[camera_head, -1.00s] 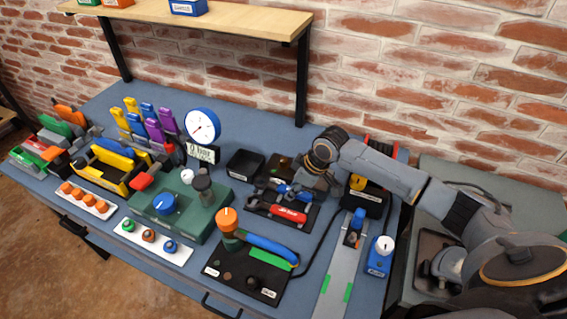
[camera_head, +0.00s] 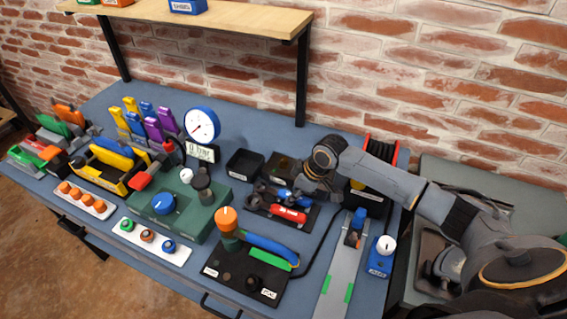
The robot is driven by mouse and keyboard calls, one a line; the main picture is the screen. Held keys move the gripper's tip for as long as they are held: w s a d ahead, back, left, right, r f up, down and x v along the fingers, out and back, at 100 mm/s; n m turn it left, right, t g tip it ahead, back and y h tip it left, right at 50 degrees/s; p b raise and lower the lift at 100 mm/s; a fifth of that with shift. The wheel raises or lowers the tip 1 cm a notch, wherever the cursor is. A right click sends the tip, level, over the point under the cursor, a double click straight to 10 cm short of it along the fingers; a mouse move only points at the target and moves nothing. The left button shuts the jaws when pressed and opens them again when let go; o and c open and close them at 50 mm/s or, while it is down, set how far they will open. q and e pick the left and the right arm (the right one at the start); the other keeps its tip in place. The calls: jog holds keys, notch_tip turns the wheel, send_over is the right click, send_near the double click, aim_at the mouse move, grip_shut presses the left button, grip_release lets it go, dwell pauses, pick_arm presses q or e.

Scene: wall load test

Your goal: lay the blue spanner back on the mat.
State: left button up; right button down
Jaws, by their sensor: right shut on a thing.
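My right gripper (camera_head: 305,190) comes in from the right, low over the black tool mat (camera_head: 311,219). It is shut on the blue spanner (camera_head: 297,200), which shows only in part below the fingers. I cannot tell whether the spanner touches the mat. A red-handled tool (camera_head: 288,214) lies on the mat just in front of it. My left gripper is not in view.
A black tray (camera_head: 245,164) stands behind the mat. A cable reel (camera_head: 381,150) is to the right. The green unit with knobs (camera_head: 175,205) is to the left, and a black board with an orange-topped post (camera_head: 227,222) is in front.

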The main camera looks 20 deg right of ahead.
jog(key=c, duration=0.7)
grip_release()
jog(key=shift+c, duration=0.2)
notch_tip(320, 180, up, 8)
jog(key=p, duration=0.8)
jog(key=shift+p, duration=0.3)
dwell(0.8)
